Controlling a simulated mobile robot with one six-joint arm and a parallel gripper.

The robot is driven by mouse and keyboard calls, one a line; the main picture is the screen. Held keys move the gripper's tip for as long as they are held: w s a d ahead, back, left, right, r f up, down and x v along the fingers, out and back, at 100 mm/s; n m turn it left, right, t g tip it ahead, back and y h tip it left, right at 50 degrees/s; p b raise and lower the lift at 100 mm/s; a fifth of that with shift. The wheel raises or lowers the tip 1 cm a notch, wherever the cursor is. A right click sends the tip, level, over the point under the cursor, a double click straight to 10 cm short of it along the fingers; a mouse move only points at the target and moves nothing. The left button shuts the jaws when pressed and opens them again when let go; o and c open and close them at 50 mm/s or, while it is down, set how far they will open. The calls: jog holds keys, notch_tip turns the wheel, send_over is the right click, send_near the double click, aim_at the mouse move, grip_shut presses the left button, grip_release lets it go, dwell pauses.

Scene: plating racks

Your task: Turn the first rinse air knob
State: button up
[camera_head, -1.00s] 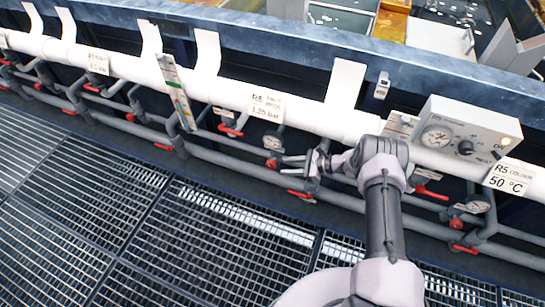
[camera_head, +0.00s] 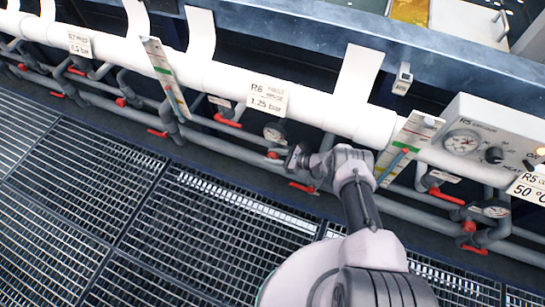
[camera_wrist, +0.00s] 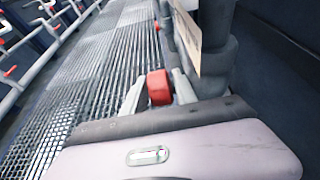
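A small red knob (camera_head: 273,155) sits on the grey pipework below the white pipe, under a label (camera_head: 268,97) that reads R6 and 1.25 bar. A round gauge (camera_head: 274,133) is just above the knob. My gripper (camera_head: 290,157) is right beside the knob, on its right in the head view. In the wrist view a red knob (camera_wrist: 159,87) stands between the two pale fingers of my gripper (camera_wrist: 158,94). The fingers are apart, one on each side of it. I cannot tell whether they touch it.
A red lever (camera_head: 303,187) lies just below my gripper. A scaled flow tube (camera_head: 405,150) and a grey gauge box (camera_head: 490,135) are to the right. The white pipe (camera_head: 225,82) runs above. Grating floor (camera_head: 200,230) in front is clear.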

grip_shut()
jog(key=shift+r+p, duration=0.25)
jog(key=shift+p, duration=0.1)
jog(key=shift+r+h+p, duration=0.1)
jog(key=shift+h+p, duration=0.3)
jog(key=shift+h, duration=0.3)
jog(key=shift+w+f+g+h, duration=0.1)
jog(key=shift+f+g+h, duration=0.2)
jog(key=shift+g+h, duration=0.4)
grip_release()
jog(key=shift+r, duration=0.1)
